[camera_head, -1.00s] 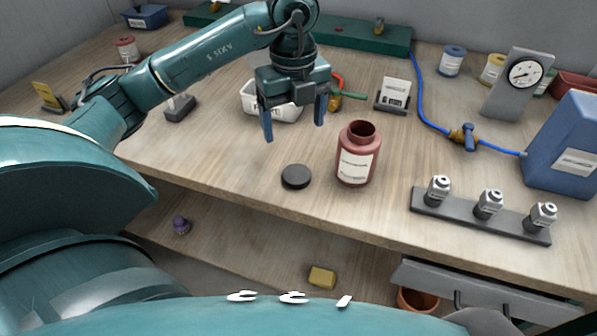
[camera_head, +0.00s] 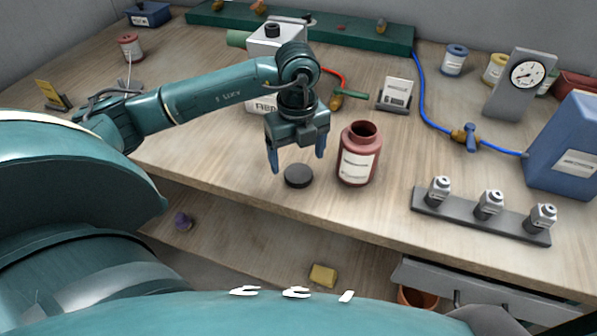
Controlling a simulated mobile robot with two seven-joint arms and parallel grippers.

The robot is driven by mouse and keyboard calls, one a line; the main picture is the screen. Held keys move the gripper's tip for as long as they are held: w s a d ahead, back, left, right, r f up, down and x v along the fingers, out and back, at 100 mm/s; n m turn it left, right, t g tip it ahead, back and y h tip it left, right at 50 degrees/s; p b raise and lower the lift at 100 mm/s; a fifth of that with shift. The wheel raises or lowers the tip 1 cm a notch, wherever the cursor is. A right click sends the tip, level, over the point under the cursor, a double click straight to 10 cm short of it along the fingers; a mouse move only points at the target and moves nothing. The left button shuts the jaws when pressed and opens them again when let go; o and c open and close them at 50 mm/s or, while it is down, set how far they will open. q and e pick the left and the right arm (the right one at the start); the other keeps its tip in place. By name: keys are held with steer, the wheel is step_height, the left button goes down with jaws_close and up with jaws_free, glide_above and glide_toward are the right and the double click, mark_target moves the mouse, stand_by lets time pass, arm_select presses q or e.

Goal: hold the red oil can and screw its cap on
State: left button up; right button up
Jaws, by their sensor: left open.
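The red oil can (camera_head: 358,153) stands upright and open-mouthed near the front of the workbench, with a pale label on its front. Its black cap (camera_head: 298,176) lies flat on the bench just left of the can, apart from it. My left gripper (camera_head: 298,164) is open and pointing down, its two blue fingers above and behind the cap, on either side of it in the picture. Nothing shows between the fingers. My right gripper is not in the picture.
A rack of three metal fittings (camera_head: 480,214) stands right of the can, near the bench's front edge. A blue container (camera_head: 566,150) is at far right. A white box (camera_head: 272,45) stands behind my left arm. A blue hose with a brass valve (camera_head: 465,137) runs along the right.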

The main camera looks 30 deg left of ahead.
mark_target(299, 173)
arm_select(q)
step_height(299, 173, down, 4)
steer(key=shift+w+f+p, duration=0.15)
steer(key=shift+f+p, duration=0.05)
steer(key=shift+p, duration=0.15)
steer(key=c, duration=1)
